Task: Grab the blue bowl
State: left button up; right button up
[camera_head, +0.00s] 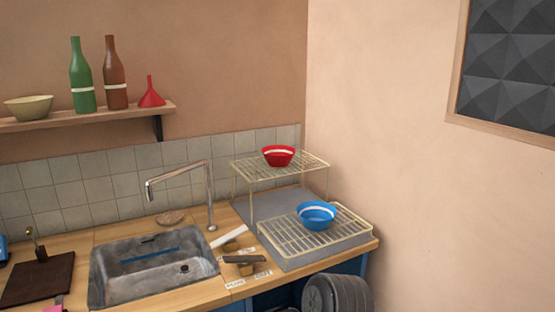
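A blue bowl (316,215) with a white band sits upright on the lower wire rack (290,241), at the right end of the counter. The rack stands on a grey base. Neither of my grippers shows in the head view.
A red bowl (278,156) sits on the raised wire rack (252,170) behind and above the blue bowl. A metal sink (120,290) with a tall faucet (210,195) is to the left. Small labelled items (245,262) lie between sink and rack. The wall (420,200) is close on the right.

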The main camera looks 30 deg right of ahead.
aim_at(316, 216)
jog(key=z, duration=2.15)
jog(key=i+j+z, duration=0.1)
jog(key=z, duration=0.2)
jog(key=i+j, duration=0.8)
jog(key=j, duration=0.1)
